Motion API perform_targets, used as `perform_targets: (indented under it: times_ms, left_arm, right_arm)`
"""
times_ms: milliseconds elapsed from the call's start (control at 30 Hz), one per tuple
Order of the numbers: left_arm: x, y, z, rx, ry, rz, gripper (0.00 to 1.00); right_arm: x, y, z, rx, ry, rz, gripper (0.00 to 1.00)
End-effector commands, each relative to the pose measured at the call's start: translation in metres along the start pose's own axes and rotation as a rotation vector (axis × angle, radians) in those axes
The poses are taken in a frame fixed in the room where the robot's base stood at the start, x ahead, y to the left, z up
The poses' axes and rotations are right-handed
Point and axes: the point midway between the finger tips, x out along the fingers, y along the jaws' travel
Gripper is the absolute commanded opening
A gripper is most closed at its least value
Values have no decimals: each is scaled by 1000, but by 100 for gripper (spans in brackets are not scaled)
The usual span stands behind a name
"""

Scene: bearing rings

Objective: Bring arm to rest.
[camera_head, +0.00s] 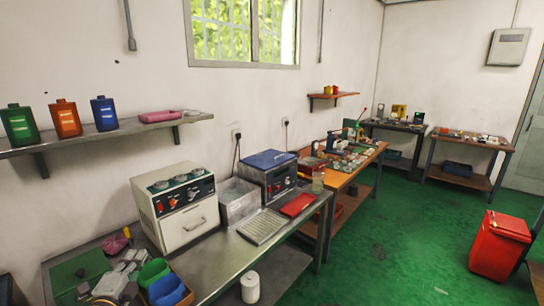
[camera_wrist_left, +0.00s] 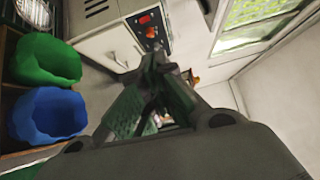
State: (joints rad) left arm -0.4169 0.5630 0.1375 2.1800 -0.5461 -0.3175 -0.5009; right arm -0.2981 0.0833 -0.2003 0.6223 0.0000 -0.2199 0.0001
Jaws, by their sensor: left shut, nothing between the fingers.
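My left gripper (camera_wrist_left: 157,70) fills the middle of the left wrist view. Its green-grey fingers come together at the tips, shut with nothing between them. It points towards the white oven-like box (camera_wrist_left: 112,35), apart from it as far as I can tell. In the head view the left gripper (camera_head: 128,264) is at the lower left, over the bench end beside the green and blue bins, hard to tell from the grey clutter. My right gripper is not in view.
The green bin (camera_head: 154,272) and blue bin (camera_head: 167,291) stand close to the left gripper. The white box (camera_head: 180,212) with dials is behind them. A wall shelf (camera_head: 95,134) with bottles hangs above. A red waste bin (camera_head: 497,245) stands at right; green floor (camera_head: 400,260) is open.

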Motion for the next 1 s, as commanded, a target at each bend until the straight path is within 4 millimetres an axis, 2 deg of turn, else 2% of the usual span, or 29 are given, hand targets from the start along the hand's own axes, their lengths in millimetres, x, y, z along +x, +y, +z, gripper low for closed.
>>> perform_targets:
  times_ms: [200,533,867,1000]
  left_arm:
    - [0,0,0,0,0,0,0]
    - [-6,12,0,-77,-43,43,0]
    - [-20,36,-3,-226,-126,131,0]
    - [-31,55,-7,-327,-184,197,0]
  right_arm:
    - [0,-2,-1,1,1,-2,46]
    - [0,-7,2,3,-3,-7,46]
    - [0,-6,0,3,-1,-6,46]
    - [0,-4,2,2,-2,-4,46]
